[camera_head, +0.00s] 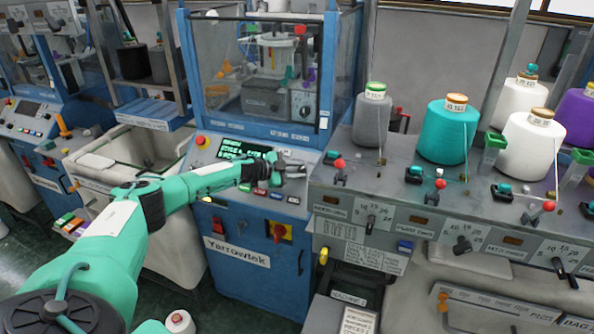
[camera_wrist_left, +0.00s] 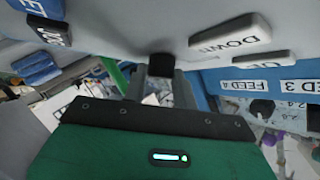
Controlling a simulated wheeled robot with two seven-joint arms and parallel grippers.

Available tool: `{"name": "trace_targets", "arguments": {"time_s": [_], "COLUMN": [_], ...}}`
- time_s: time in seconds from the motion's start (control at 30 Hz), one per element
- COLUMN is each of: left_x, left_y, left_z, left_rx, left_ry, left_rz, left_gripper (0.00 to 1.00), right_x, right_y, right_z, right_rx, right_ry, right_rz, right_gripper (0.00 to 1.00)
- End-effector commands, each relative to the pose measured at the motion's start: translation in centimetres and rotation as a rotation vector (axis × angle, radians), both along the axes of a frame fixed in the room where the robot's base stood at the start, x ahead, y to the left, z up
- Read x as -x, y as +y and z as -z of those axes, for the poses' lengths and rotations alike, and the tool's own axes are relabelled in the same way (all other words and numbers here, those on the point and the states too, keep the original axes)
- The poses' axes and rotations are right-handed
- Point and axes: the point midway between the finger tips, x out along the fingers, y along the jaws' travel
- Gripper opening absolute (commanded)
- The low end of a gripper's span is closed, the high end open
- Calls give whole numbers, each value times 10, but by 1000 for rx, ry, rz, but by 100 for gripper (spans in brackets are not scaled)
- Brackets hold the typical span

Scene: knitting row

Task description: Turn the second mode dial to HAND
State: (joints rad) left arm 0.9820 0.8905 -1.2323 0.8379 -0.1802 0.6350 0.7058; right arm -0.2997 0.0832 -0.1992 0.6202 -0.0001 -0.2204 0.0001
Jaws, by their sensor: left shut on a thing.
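My left gripper (camera_head: 288,168) reaches to the right edge of the sloping control panel (camera_head: 225,176) on the blue Yarrowtek machine in the head view. It is shut on a small black knob (camera_wrist_left: 160,66), which I take to be the mode dial. The knob stands at the pale panel face in the left wrist view. The gripper covers the dial in the head view, so its pointer and the HAND mark are hidden. My right gripper is not in view.
The panel has a lit green display (camera_head: 240,148) and a red emergency button (camera_head: 201,141). A red-and-yellow switch (camera_head: 278,232) sits below. To the right, a grey bench carries yarn cones, including a teal cone (camera_head: 448,132), and small levers. DOWN (camera_wrist_left: 230,38) and FEED labels show near the gripper.

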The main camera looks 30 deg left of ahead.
Motion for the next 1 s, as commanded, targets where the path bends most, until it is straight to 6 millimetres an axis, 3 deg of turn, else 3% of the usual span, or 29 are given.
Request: {"name": "trace_targets", "arguments": {"time_s": [0.7,0.73,0.83,1.0], "left_x": [-1,-2,-1,-1], "left_y": [0,0,0,0], "left_z": [-3,-3,-2,-2], "left_rx": [-49,-48,-49,-48], "left_ry": [8,7,8,9], "left_rz": [63,64,63,64], "left_gripper": [5,30,49,49], "right_x": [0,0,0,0], "right_y": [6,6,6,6], "right_z": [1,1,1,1], "right_rx": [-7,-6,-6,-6], "right_ry": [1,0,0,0], "right_rz": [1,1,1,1], "right_gripper": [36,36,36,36]}}
